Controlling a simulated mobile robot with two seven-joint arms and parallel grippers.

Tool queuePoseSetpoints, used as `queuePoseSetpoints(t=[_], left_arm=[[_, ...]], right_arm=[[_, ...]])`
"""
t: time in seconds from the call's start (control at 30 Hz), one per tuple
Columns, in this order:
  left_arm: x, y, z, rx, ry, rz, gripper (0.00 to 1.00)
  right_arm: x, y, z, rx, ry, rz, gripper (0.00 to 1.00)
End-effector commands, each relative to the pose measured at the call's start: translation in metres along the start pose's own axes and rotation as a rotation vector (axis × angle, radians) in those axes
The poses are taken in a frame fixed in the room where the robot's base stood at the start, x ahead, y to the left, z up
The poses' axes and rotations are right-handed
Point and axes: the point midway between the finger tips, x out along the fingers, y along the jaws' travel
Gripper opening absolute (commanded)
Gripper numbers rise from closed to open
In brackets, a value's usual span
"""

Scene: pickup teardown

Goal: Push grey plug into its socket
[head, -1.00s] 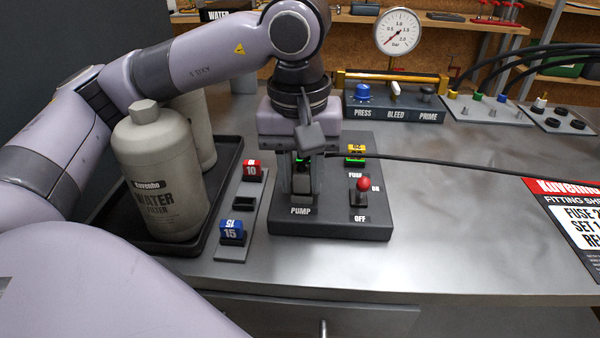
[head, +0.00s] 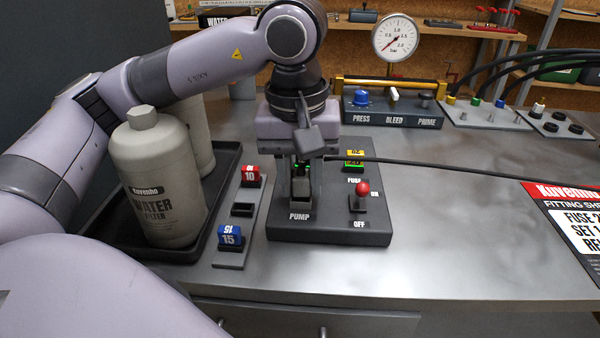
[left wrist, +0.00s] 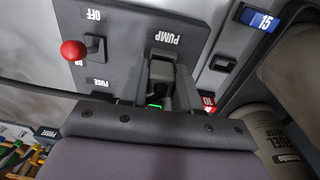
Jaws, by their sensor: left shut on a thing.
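My left gripper (head: 302,172) points down over the dark pump box (head: 376,238). It is shut on the grey plug, which is mostly hidden between the fingers. A black cable (head: 420,164) runs from there to the right. The grey socket housing (head: 300,190) shows just below the fingertips, behind the PUMP label. In the left wrist view the socket housing (left wrist: 162,68) lies between the fingers (left wrist: 158,90), with a green glow close by. I cannot tell how deep the plug sits. My right gripper is not in view.
A red-knobbed switch (head: 362,188) and a yellow fuse (head: 354,155) stand right of the gripper. A fuse holder strip (head: 231,255) with red and blue fuses lies to the left.

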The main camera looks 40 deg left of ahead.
Motion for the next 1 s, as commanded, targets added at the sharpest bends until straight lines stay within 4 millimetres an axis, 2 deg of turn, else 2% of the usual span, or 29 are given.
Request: queuePoseSetpoints(t=[0.03,0.7,1.0], left_arm=[[0.022,-0.002,0.01,0.026,-0.036,-0.048,0.0],[-0.025,-0.001,0.007,0.021,-0.038,-0.042,0.0],[-0.03,0.0,0.005,0.021,-0.037,-0.039,0.0]], right_arm=[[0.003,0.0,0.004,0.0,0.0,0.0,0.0],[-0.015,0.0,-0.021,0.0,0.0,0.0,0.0],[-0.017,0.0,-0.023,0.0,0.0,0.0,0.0]])
